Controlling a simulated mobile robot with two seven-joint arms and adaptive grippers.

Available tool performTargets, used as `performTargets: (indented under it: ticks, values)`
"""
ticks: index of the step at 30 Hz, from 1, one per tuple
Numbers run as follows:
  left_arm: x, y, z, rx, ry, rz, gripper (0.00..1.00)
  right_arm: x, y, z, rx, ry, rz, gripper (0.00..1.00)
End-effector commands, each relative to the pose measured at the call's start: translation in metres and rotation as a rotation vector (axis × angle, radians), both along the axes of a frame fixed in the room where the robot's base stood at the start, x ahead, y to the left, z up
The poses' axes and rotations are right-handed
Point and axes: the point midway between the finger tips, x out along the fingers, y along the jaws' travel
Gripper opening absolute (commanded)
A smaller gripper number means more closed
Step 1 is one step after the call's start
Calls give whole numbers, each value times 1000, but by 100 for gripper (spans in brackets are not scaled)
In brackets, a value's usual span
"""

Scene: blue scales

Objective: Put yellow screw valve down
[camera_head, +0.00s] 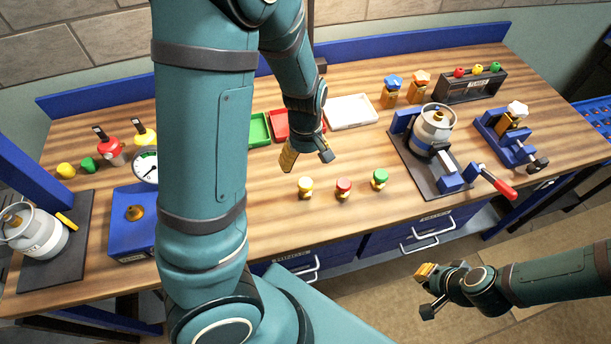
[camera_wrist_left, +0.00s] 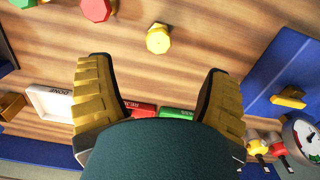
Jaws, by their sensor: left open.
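The yellow screw valve (camera_head: 305,187) stands on the wooden table near its front edge, left of the red screw valve (camera_head: 343,187) and the green screw valve (camera_head: 380,178). In the left wrist view the yellow screw valve (camera_wrist_left: 158,39) is beyond the fingertips, on the bare wood between their lines. My left gripper (camera_head: 307,157) is open and empty just behind the yellow valve, apart from it. Both fingers (camera_wrist_left: 160,80) show wide apart in the wrist view. My right gripper (camera_head: 427,291) is open and empty, off the table's front edge over the floor.
Green (camera_head: 259,129), red (camera_head: 283,124) and white (camera_head: 351,111) trays lie behind my left gripper. A blue tray (camera_head: 128,220) and a pressure gauge (camera_head: 145,166) are at left. A gas canister in a clamp stand (camera_head: 434,130) is at right. Bare wood surrounds the three valves.

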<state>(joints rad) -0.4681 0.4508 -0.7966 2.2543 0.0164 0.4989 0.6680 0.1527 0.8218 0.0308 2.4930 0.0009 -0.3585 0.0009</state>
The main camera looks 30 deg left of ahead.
Motion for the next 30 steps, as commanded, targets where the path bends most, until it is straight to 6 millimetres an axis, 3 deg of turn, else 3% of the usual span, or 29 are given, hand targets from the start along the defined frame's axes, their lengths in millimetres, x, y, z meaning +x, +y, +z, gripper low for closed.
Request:
performTargets:
  ticks: [3,8,18,30]
  values:
    - [1,5,9,27,-9,208,79,0,-1,15,2,1,0,0]
    - [1,10,3,42,-16,317,79,-1,-1,15,2,1,0,0]
    - [1,10,-59,41,-14,317,79,-1,-1,-6,2,1,-4,0]
    - [2,8,-93,39,-14,315,79,-1,-1,-14,1,0,-5,0]
